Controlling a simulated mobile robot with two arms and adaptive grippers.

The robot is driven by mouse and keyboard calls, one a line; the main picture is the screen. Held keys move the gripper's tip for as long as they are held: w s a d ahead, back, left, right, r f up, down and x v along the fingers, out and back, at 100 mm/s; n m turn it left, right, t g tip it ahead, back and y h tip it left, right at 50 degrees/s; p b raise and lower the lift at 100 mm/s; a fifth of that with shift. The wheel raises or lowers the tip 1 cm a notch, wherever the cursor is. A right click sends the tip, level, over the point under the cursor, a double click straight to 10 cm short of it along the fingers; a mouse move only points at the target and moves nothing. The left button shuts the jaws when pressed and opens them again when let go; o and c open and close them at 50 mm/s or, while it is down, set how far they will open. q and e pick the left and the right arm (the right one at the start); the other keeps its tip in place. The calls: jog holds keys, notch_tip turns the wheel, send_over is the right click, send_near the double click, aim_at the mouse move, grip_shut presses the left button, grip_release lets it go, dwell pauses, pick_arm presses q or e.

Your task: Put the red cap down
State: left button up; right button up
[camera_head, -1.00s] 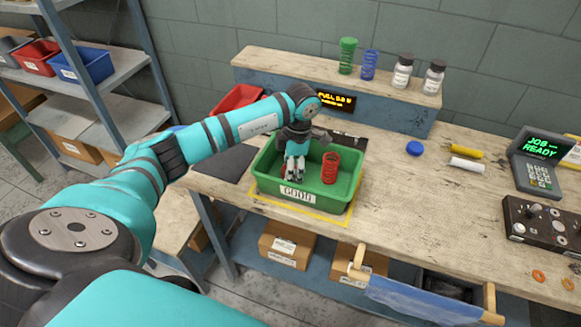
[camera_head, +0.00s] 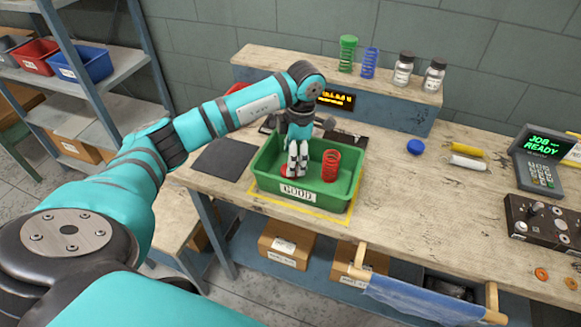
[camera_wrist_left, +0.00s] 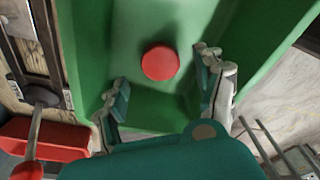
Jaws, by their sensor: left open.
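The red cap (camera_wrist_left: 160,63) lies flat on the floor of the green bin, seen in the left wrist view. In the head view only a sliver of the red cap (camera_head: 284,171) shows beside my left gripper's fingers. My left gripper (camera_head: 296,172) points down into the left part of the green bin (camera_head: 310,197), which is labelled GOOD. In the left wrist view the fingers of the left gripper (camera_wrist_left: 165,95) are spread apart with the cap between and beyond them, touching neither. My right gripper is not in view.
A red spring (camera_head: 331,166) stands in the bin, right of my left gripper. A blue cap (camera_head: 416,147) lies on the bench to the right. A green spring (camera_head: 347,55), a blue spring (camera_head: 369,64) and two bottles stand on the raised shelf. A dark mat (camera_head: 224,159) lies left of the bin.

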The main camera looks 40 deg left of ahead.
pick_arm(q)
notch_tip(320, 180, up, 8)
jog(key=b, duration=0.1)
jog(key=shift+w+d, duration=0.3)
jog(key=shift+f, duration=0.1)
